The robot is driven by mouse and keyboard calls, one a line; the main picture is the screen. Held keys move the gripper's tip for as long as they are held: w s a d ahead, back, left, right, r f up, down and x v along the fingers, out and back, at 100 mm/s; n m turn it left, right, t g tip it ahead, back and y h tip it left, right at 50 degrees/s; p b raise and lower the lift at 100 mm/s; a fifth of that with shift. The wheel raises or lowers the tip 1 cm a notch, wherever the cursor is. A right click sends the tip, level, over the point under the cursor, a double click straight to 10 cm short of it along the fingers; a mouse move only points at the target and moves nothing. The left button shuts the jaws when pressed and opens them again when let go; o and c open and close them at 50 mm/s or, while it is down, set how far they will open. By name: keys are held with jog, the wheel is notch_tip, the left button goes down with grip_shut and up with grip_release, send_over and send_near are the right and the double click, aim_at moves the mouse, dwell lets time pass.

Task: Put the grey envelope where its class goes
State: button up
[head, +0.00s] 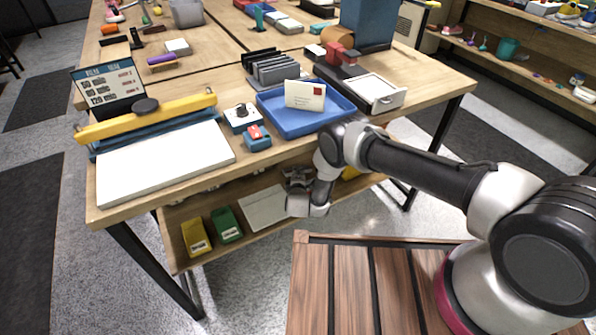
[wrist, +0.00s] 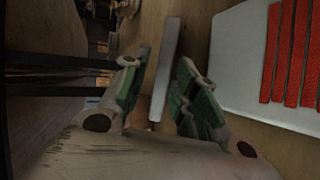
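A pale, cream-looking envelope (head: 305,95) with a red stamp stands leaning in the blue tray (head: 272,119) on the tabletop. I see no clearly grey envelope in the head view. My gripper (head: 297,176) is below the table's front edge, in front of the lower shelf and apart from the pale envelope. In the wrist view my gripper (wrist: 164,85) has its two green-padded fingers apart. A thin pale grey strip (wrist: 166,65) shows in the gap between them. I cannot tell what it is, and it does not look gripped.
The lower shelf (head: 180,212) holds a yellow bin (head: 196,237), a green bin (head: 227,225) and a pale flat panel (head: 264,206). In the wrist view a white panel with red bars (wrist: 240,65) lies to the right. Black file slots (head: 270,67) stand behind the blue tray.

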jog(key=shift+v, duration=1.2)
notch_tip(320, 180, up, 7)
jog(key=s, duration=0.2)
jog(key=shift+s, duration=0.4)
